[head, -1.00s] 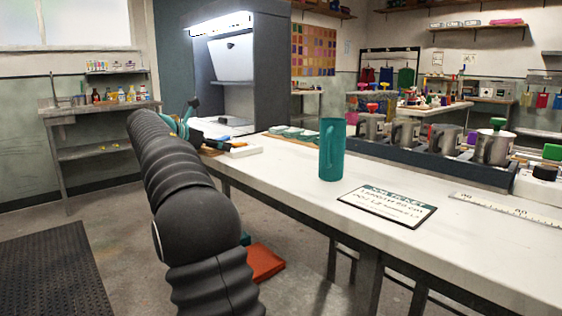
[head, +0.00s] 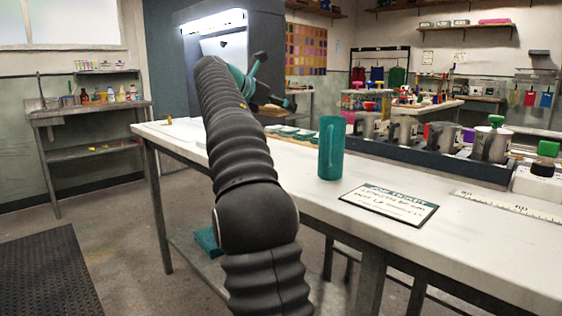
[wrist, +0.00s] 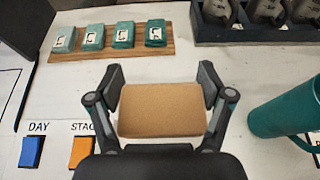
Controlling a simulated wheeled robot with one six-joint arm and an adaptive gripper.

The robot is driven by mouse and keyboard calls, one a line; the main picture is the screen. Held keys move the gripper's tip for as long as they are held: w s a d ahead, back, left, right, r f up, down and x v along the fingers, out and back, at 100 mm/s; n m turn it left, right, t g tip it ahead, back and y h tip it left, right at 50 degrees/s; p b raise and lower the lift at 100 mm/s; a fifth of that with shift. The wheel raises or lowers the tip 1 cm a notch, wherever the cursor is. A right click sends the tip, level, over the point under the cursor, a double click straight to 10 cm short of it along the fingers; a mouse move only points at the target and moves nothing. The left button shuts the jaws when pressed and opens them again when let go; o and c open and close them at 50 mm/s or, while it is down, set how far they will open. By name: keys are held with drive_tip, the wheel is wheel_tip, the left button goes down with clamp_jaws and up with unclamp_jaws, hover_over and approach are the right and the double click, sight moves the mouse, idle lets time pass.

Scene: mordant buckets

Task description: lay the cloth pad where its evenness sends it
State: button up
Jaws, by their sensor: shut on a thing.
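My gripper (wrist: 160,90) is shut on a plain tan pad (wrist: 162,112), held between its two fingers above the white table (wrist: 85,95). In the head view my gripper (head: 262,85) is raised over the far part of the table, and the pad is not discernible there. Beyond the pad in the wrist view, a wooden board (wrist: 188,50) bears a row of several teal swatches (wrist: 122,35) with labels L1 to L4. To the left lies a panel marked DAY and STAG..., with a blue block (wrist: 31,152) and an orange block (wrist: 81,152).
A teal jug (head: 332,148) stands on the table right of the arm; it shows close to the gripper's right in the wrist view (wrist: 285,105). A job ticket (head: 388,206) lies near the front edge. Metal pots in a dark rack (head: 430,150) line the back.

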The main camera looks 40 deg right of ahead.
sight(280, 158)
drive_tip(key=shift+a+f, duration=0.1)
drive_tip(key=shift+f, duration=0.3)
drive_tip(key=shift+s+f+b, duration=0.1)
drive_tip(key=shift+f+b, duration=0.25)
drive_tip(key=shift+f, duration=0.5)
wheel_tip(280, 158, down, 10)
drive_tip(key=b, duration=0.3)
drive_tip(key=shift+b, duration=0.4)
drive_tip(key=o, duration=0.7)
drive_tip(key=shift+f, duration=0.1)
drive_tip(key=shift+o, duration=0.2)
